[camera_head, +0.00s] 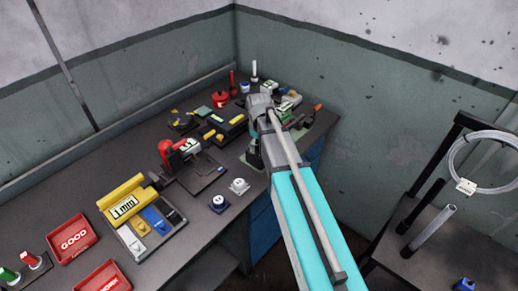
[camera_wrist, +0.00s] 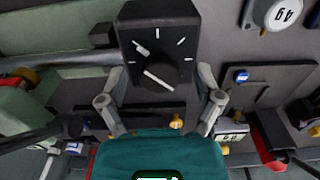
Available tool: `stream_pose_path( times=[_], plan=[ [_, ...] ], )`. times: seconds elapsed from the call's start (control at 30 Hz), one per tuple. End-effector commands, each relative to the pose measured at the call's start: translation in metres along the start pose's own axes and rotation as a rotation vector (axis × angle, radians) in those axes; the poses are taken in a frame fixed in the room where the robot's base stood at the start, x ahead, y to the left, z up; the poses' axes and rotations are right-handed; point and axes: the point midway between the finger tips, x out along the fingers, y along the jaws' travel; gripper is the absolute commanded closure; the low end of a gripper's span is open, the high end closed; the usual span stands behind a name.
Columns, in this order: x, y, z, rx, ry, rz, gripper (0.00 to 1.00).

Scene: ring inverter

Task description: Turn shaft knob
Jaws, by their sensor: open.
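A black block with a dial face (camera_wrist: 178,22) stands in the upper middle of the wrist view. White tick marks are spread around its black round knob (camera_wrist: 162,67), and a white line crosses the knob. My gripper (camera_wrist: 160,80) is open, with one grey finger on each side of the block's lower part. I cannot tell whether either finger touches it. In the head view my teal and grey arm reaches over the bench's right end, and its wrist hides the dial block.
The dark bench (camera_head: 70,200) holds a yellow-labelled tray (camera_head: 122,207), red bins (camera_head: 73,239), a red tool (camera_head: 172,153) and two small knob-like parts (camera_head: 238,186). A white round gauge (camera_wrist: 287,14) is at the wrist view's upper right. A side table (camera_head: 430,262) stands at right.

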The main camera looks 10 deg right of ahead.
Motion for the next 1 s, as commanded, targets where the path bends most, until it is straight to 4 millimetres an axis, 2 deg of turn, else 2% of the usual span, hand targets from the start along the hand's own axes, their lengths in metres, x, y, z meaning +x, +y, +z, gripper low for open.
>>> stream_pose_path(
  times=[0.43, 0.47, 0.87, 0.9, 1.0],
  plan=[
    [0.0031, 0.0002, 0.0002, 0.0, 0.0, 0.0, 0.16],
    [0.0031, 0.0003, 0.0002, 0.0, 0.0, 0.0, 0.2],
    [0.0032, 0.0003, 0.0003, 0.001, 0.0, 0.0, 0.94],
    [0.0032, 0.0003, 0.0003, 0.001, 0.0, 0.0, 0.98],
    [0.0032, 0.0003, 0.0003, 0.002, 0.0, 0.0, 0.98]
  ],
)
